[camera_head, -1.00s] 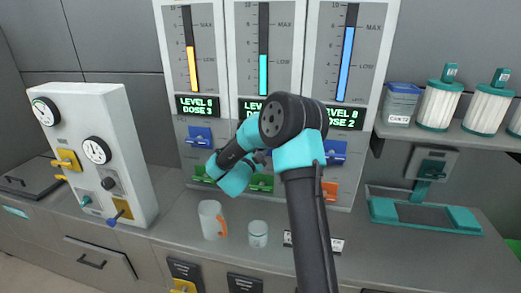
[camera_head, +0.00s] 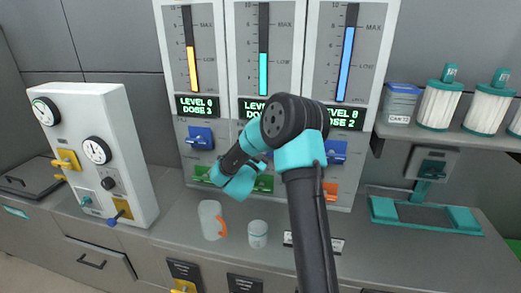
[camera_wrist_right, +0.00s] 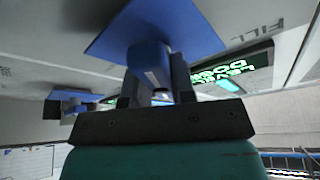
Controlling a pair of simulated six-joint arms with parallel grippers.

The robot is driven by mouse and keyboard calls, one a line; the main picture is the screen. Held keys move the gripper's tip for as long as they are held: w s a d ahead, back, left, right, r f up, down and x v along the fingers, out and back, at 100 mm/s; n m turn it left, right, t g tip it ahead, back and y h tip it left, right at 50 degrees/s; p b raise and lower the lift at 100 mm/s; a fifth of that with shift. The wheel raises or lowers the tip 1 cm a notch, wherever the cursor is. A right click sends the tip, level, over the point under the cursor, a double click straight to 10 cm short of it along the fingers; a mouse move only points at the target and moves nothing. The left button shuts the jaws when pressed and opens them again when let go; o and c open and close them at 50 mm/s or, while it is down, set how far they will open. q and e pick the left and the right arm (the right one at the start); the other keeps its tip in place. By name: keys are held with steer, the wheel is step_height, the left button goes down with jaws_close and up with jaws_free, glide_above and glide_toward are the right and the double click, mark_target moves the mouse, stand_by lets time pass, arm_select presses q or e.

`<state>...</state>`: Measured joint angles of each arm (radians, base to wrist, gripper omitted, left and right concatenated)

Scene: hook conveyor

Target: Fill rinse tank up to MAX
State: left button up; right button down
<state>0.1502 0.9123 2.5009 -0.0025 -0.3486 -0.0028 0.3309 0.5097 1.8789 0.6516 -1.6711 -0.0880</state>
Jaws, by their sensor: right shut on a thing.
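Three tank gauges stand on the back wall: a yellow one (camera_head: 193,68) with its column top between LOW and MAX, a teal one (camera_head: 263,72) with its top just above LOW, and a blue one (camera_head: 346,65) with its top near MAX. I cannot tell which is the rinse tank. My right gripper (camera_wrist_right: 155,88) is shut on a blue handle (camera_wrist_right: 148,62) with a square blue plate, in the wrist view. In the head view my right arm reaches the middle panel and hides the fingertips. My left gripper is not in view.
A blue handle (camera_head: 200,138) and another blue handle (camera_head: 336,151) sit on the side panels. A gauge box (camera_head: 97,155) is at left; filter canisters (camera_head: 440,104) are on the right shelf.

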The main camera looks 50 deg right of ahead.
steer(key=c, duration=1)
jaws_free()
steer(key=shift+o, duration=0.2)
steer(key=shift+a, duration=0.1)
steer(key=v, duration=1.7)
steer(key=shift+a, duration=0.15)
